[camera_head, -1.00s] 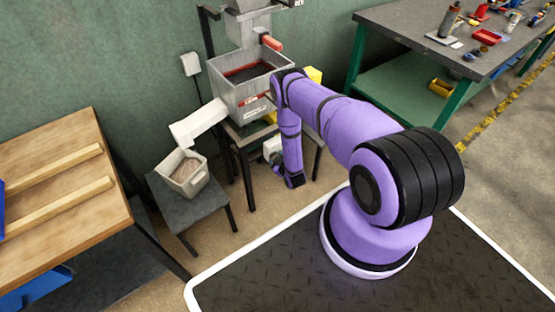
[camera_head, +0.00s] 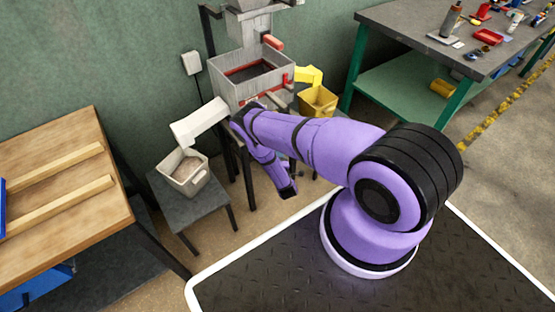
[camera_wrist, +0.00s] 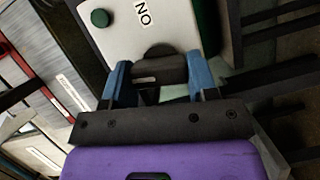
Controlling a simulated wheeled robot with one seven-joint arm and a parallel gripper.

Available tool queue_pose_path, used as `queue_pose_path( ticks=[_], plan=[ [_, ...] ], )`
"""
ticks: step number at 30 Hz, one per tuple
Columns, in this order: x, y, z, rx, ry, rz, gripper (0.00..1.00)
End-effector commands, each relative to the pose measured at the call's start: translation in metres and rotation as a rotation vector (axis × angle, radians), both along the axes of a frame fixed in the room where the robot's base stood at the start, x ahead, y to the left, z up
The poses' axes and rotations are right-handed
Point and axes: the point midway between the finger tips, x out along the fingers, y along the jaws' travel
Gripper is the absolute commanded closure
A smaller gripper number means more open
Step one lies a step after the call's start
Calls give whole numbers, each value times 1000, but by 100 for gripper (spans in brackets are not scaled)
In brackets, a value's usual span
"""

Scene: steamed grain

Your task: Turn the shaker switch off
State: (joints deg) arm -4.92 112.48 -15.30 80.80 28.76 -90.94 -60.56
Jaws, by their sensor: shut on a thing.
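The shaker switch (camera_wrist: 159,62) shows in the wrist view as a dark knob on a light grey box face (camera_wrist: 120,42). In the head view the switch box and my fingertips are hidden behind my arm. The shaker (camera_head: 252,80) is the grey box with a red inner edge by the wall.
A white chute (camera_head: 200,122) leads from the shaker toward a pale bin (camera_head: 184,172) of grain on a low stool (camera_head: 215,197). A yellow bin (camera_head: 317,101) stands right of the shaker. A wooden bench (camera_head: 80,240) is at left, a cluttered workbench (camera_head: 400,25) at right.

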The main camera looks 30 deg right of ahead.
Motion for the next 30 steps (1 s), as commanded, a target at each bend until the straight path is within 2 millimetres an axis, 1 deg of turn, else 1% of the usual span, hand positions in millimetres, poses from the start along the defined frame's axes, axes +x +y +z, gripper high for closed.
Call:
queue_pose_path(
  ticks=[6, 12, 29, 30],
  plan=[
    [0, 1, -1, -123, -3, 2, 70],
    [-1, 1, -2, -185, -6, 1, 70],
    [-1, 1, -2, -210, -6, 1, 70],
    [-1, 1, -2, -210, -6, 1, 38]
  ],
)
